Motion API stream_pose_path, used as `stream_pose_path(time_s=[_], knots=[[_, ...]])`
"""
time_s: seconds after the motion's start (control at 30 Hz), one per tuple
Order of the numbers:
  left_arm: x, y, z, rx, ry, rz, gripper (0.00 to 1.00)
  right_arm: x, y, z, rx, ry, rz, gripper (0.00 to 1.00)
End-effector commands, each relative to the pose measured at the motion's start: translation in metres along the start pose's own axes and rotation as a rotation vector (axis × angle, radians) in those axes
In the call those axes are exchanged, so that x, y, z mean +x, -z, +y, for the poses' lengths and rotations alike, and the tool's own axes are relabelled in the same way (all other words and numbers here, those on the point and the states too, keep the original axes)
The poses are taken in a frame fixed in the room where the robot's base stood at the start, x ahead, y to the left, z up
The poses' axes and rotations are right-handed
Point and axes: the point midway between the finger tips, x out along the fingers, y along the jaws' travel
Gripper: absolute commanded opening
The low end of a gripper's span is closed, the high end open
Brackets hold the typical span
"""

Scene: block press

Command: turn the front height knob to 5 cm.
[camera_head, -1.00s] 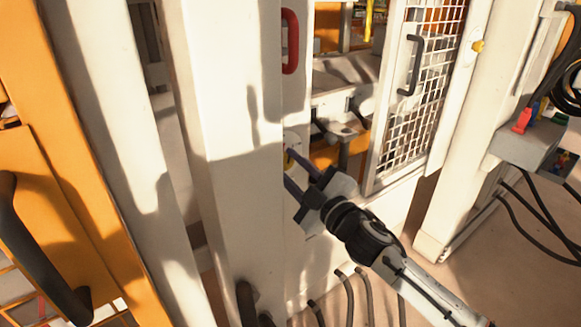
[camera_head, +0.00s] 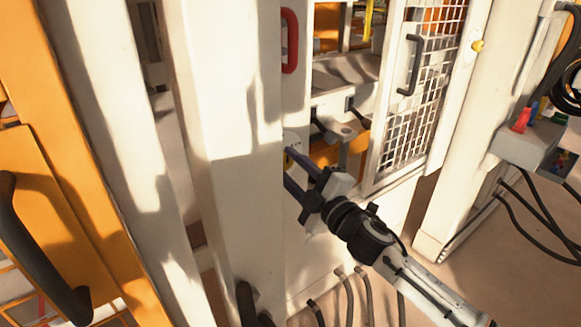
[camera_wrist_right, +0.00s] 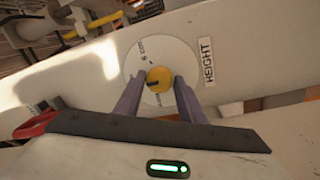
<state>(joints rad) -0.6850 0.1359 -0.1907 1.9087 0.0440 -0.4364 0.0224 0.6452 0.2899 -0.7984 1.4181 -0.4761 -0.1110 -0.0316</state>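The front height knob (camera_wrist_right: 159,79) is a small round yellow knob with a dark pointer mark, on a white dial disc (camera_wrist_right: 133,63). The mark points to the left in the right wrist view, below a label that looks like "6 cm"; another label under it is partly hidden. My right gripper (camera_wrist_right: 159,83) has one finger on each side of the knob, and they look closed against it. In the head view my right gripper (camera_head: 288,168) reaches the white machine post from the lower right; the knob is mostly hidden there. My left gripper is not in view.
A HEIGHT label (camera_wrist_right: 207,61) is beside the dial. In the head view, a red handle (camera_head: 290,41) is above the gripper and a mesh door (camera_head: 425,85) with a black handle stands to the right. A wide white post (camera_head: 230,110) is close on the left. Cables lie on the floor.

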Motion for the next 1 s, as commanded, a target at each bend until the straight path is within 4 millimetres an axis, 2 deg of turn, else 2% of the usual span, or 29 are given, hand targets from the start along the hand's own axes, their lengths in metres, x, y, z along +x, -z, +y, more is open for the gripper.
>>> stream_pose_path(time_s=[0.03,0.07,0.33,0.47,0.57,0.8,1.0], knots=[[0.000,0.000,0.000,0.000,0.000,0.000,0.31,0.000,-0.001,0.000,0.000,0.001,-0.001,0.46],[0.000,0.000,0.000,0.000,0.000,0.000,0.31,0.000,-0.001,0.000,0.000,0.001,-0.001,0.51],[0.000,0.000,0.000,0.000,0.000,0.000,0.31,0.000,0.000,0.000,0.001,0.000,0.000,0.51],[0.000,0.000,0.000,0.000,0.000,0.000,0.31,-0.008,0.000,0.000,0.001,0.000,0.000,0.51],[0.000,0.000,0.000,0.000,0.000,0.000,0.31,-0.022,-0.001,0.000,0.000,0.001,-0.001,0.51],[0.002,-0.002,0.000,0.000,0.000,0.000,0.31,-0.070,-0.002,-0.002,0.001,0.002,-0.003,0.51],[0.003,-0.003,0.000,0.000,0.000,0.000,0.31,-0.097,-0.001,-0.001,0.001,0.001,-0.001,0.51]])
